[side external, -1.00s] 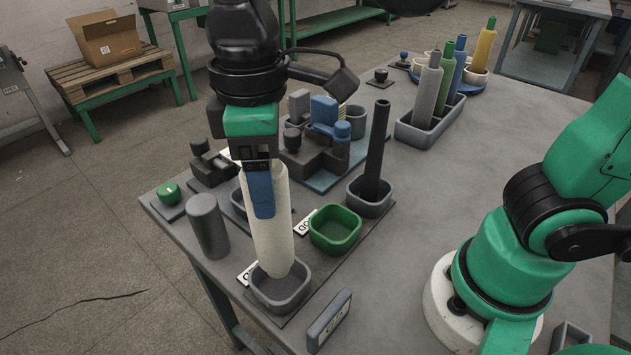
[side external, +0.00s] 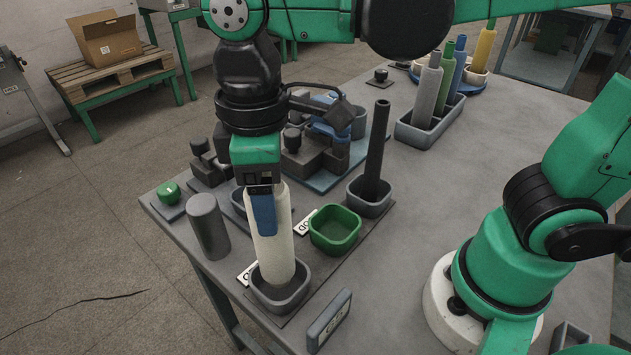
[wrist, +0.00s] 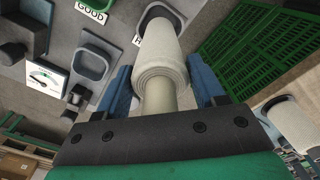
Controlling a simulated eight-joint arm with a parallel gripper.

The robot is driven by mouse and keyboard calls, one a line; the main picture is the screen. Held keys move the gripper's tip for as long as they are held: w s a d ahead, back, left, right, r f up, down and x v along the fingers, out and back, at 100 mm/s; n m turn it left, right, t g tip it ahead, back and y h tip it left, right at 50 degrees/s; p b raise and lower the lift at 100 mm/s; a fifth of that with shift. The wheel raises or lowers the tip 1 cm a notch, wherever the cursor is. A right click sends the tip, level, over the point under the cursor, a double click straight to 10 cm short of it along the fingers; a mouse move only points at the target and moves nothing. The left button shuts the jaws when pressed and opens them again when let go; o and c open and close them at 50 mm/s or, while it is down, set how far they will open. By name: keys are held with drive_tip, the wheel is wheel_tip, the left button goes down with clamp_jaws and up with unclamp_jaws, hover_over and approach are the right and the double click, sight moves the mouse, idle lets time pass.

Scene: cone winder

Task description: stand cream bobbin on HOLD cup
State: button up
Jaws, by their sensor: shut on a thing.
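The cream bobbin (side external: 272,245) is held near its upper end by my gripper (side external: 264,215), whose blue fingers are shut on it. The bobbin is almost upright, its lower end within the opening of the grey HOLD cup (side external: 301,297) at the table's front edge. I cannot tell if it touches the cup floor. The cup's label is partly hidden behind the bobbin. In the wrist view the bobbin (wrist: 162,55) runs out between the fingers of my gripper (wrist: 163,92), with the HOLD cup (wrist: 152,14) beyond it.
A green cup (side external: 335,232) marked GOOD stands right of the HOLD cup. A grey cup with a dark post (side external: 376,150) is behind it. A grey cylinder (side external: 208,226) stands left. A small sign (side external: 329,321) stands in front. The table's right middle is clear.

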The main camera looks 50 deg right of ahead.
drive_tip(key=shift+f, duration=0.35)
idle(0.4)
drive_tip(key=shift+f, duration=1.05)
idle(0.4)
drive_tip(key=o, duration=1.3)
drive_tip(key=shift+c, duration=0.2)
drive_tip(key=shift+r, duration=0.1)
